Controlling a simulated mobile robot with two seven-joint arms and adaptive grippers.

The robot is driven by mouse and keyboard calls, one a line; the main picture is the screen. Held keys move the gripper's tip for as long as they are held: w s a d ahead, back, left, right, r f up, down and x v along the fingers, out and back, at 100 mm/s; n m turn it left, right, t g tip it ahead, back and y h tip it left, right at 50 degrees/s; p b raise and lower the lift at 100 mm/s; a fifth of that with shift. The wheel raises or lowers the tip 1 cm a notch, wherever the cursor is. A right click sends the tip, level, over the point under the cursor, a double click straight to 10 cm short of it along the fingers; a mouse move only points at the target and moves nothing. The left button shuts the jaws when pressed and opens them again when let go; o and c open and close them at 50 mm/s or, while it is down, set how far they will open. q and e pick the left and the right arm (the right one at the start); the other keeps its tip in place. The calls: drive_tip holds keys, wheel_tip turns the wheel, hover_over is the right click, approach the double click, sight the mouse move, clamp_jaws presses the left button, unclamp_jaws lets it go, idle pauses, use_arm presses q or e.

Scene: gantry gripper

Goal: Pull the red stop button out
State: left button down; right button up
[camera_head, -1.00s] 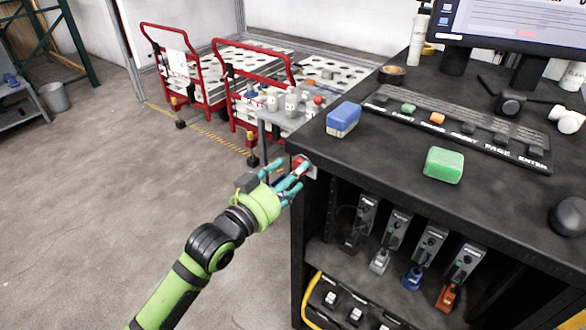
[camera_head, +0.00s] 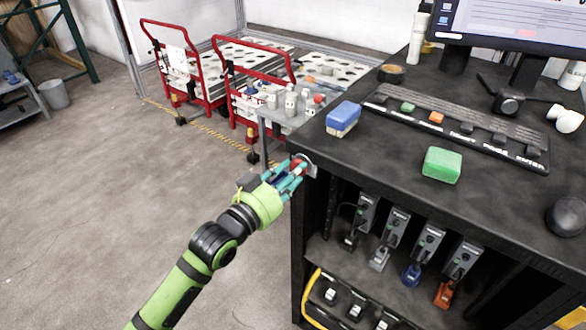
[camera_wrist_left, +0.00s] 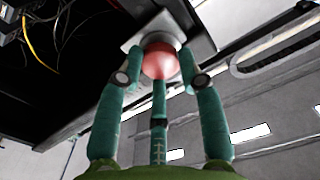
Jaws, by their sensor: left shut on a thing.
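The red stop button (camera_wrist_left: 160,62) is a round red knob on a grey square plate (camera_wrist_left: 203,48), mounted at the corner of the black desk. In the head view the red button (camera_head: 297,166) shows partly between the teal fingers at the desk's left corner. My left gripper (camera_head: 290,174) is green with teal fingers and is shut around the button. In the left wrist view its fingers (camera_wrist_left: 158,80) lie on both sides of the knob and below it. The exact contact of the fingertips is partly hidden. My right gripper is not in view.
The black desk (camera_head: 400,165) carries a blue sponge-like block (camera_head: 342,119), a green block (camera_head: 443,165) and a keyboard-like rail (camera_head: 460,132). Several plugged grey units (camera_head: 396,233) sit on the shelf below. Red trolleys (camera_head: 250,85) stand behind. The floor at left is clear.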

use_arm(q)
drive_tip(key=c, duration=0.8)
unclamp_jaws()
drive_tip(key=shift+s, duration=0.1)
drive_tip(key=v, duration=1.2)
drive_tip(key=shift+s+a+r, duration=0.1)
drive_tip(key=w+a+f+n+g+y, duration=0.15)
drive_tip(key=a+f+y, duration=0.3)
drive_tip(key=f, duration=0.95)
drive_tip(key=a+f+n+g+y, duration=0.25)
drive_tip(key=a+f, duration=0.35)
drive_tip(key=f, duration=0.9)
drive_tip(key=s+a+f+n+g+y, duration=0.1)
drive_tip(key=s+a+f+n+y, duration=0.15)
drive_tip(key=s+f, duration=0.55)
drive_tip(key=s+a+f+g, duration=0.2)
drive_tip(key=s+f+g, duration=0.2)
drive_tip(key=s+f, duration=0.95)
drive_tip(key=s+f+g, duration=0.1)
drive_tip(key=s+f, duration=0.2)
drive_tip(key=s, duration=0.3)
drive_tip(key=s+f+g, duration=0.2)
drive_tip(key=s, duration=0.4)
drive_tip(key=s+f+g+y, duration=0.1)
drive_tip(key=s+f, duration=0.2)
drive_tip(key=s, duration=0.4)
drive_tip(key=shift+d+f+n+g, duration=0.25)
drive_tip(key=shift+d+f+g, duration=0.05)
drive_tip(key=shift+d+f, duration=0.1)
